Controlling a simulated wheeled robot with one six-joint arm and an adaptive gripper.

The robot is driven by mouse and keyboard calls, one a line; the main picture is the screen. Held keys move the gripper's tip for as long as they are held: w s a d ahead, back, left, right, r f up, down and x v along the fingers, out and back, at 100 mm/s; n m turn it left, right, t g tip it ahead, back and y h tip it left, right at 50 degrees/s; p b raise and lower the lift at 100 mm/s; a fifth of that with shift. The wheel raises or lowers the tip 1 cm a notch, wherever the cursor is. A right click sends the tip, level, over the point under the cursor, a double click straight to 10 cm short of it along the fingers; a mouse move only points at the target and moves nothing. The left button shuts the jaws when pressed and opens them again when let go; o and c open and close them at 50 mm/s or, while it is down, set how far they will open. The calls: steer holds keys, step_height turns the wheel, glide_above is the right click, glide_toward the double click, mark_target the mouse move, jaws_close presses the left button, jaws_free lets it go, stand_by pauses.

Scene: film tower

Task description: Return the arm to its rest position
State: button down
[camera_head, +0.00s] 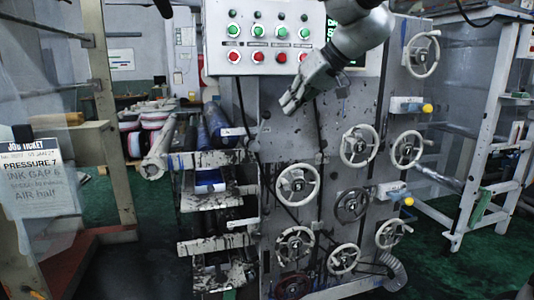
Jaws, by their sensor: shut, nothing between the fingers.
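My gripper (290,104) is at the upper middle of the head view, at the end of my grey arm, which comes in from the top. Its fingers point down and to the left. They look closed, with nothing seen between them. The gripper appears in front of the grey machine panel (330,120), below the white control box (262,62) with green and red buttons. I cannot tell how far it is from the panel.
Several handwheels (297,185) stick out of the panel below and right. Rollers (158,150) lie at left. A job ticket (32,190) is at far left, and a white frame (480,140) stands at right. Green floor (440,262) shows on both sides.

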steer(key=s+d+f+m+h, duration=0.2)
steer(key=s+d+f, duration=0.3)
steer(key=s+d, duration=0.3)
steer(key=s+d+f+m+h, duration=0.2)
steer(key=s+d+f, duration=0.3)
steer(key=s+d, duration=0.4)
steer(key=s+d+f+m+g+h, duration=0.1)
steer(key=s+d+f, duration=0.5)
steer(key=d, duration=0.8)
steer(key=s+m+h, duration=0.1)
steer(key=s+h, duration=0.1)
steer(key=shift+s, duration=0.3)
steer(key=shift+a, duration=0.1)
